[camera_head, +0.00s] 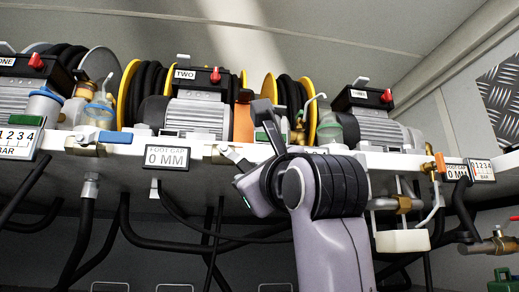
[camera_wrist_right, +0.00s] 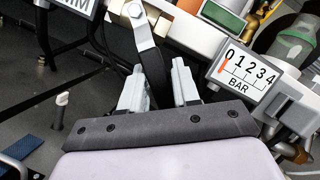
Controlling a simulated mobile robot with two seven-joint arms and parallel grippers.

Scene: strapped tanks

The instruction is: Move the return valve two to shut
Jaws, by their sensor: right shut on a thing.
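My right gripper (camera_head: 252,150) is at the front rail below the unit labelled TWO (camera_head: 185,74), where the arm hides part of the rail. In the wrist view its two pale fingers (camera_wrist_right: 158,84) stand on both sides of the black grip of a lever (camera_wrist_right: 153,66), shut on it. The lever's silver upper part (camera_wrist_right: 143,28) runs up to a pivot on a brass valve body (camera_wrist_right: 135,9). This looks like the return valve of unit two, but no label on it shows. In the head view the valve body (camera_head: 222,155) shows left of the gripper. My left gripper is out of view.
A gauge marked BAR (camera_wrist_right: 240,75) is close right of the fingers, its red needle near 0. A 0 MM display (camera_head: 166,158) hangs left of the gripper. A green handle (camera_head: 275,136) is just above it. Black hoses (camera_head: 125,225) hang below the rail.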

